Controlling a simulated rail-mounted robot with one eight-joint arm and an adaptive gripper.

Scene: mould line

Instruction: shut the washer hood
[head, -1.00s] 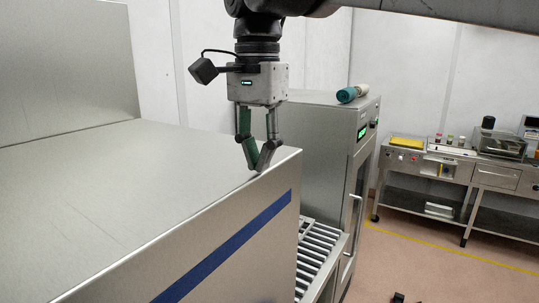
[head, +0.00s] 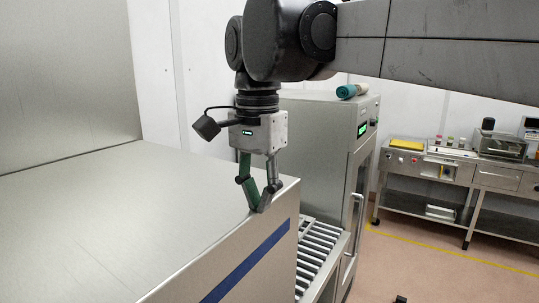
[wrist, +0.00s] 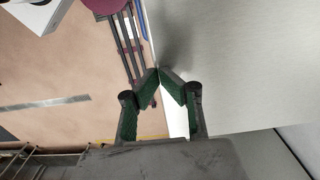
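The washer hood (head: 120,220) is a large brushed-steel box with a flat top and a blue stripe on its front face; it fills the left of the head view. Its flat steel surface fills the right of the wrist view (wrist: 245,60). My gripper (head: 263,209) points down at the top front edge of the hood, near its right corner. Its fingertips meet with nothing seen between them; they are at the edge and seem to touch it. In the wrist view the closed tips (wrist: 159,70) lie over that edge. The hood's lower rim is out of view.
A bench (head: 430,165) with equipment stands at the far right. The floor before it is mostly clear.

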